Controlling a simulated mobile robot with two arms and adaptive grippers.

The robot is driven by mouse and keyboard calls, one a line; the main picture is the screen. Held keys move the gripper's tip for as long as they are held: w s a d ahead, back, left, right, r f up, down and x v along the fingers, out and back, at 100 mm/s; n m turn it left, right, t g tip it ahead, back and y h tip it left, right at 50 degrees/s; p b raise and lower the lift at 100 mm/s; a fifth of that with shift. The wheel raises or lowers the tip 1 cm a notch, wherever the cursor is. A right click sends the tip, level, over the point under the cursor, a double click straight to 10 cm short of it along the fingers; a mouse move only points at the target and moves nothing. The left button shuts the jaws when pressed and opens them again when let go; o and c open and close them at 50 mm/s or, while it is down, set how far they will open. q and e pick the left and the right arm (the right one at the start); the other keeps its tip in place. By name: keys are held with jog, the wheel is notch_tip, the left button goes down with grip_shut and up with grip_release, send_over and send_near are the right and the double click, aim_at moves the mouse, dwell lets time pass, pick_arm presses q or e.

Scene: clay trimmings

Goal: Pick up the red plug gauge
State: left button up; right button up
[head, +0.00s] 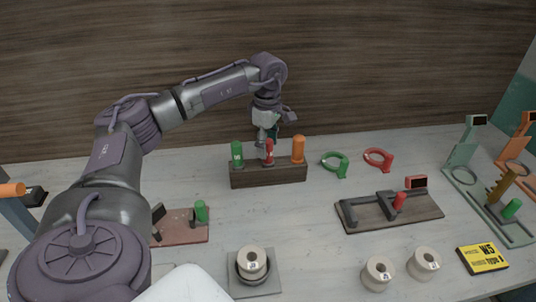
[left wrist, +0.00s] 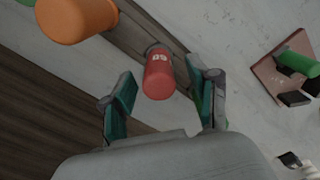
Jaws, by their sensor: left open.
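The red plug gauge (head: 268,151) stands upright in the middle of a dark wooden block (head: 268,175), between a green plug gauge (head: 237,153) and an orange plug gauge (head: 298,149). My left gripper (head: 268,136) is over the block, just above and behind the red plug gauge. In the left wrist view the red plug gauge (left wrist: 159,76) shows between the two spread fingers of the left gripper (left wrist: 160,84), with a gap on each side. My right gripper is not in view.
Green (head: 335,164) and red (head: 379,159) ring gauges lie right of the block. A dark board with a red-handled fixture (head: 388,210) is in front of them. Pale clay rolls (head: 378,273) and a yellow box (head: 482,258) are near the front. A wall stands close behind the block.

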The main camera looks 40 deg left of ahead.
aim_at(268, 157)
pick_arm(q)
jog(key=shift+f, duration=1.45)
grip_shut()
jog(key=shift+r, duration=0.1)
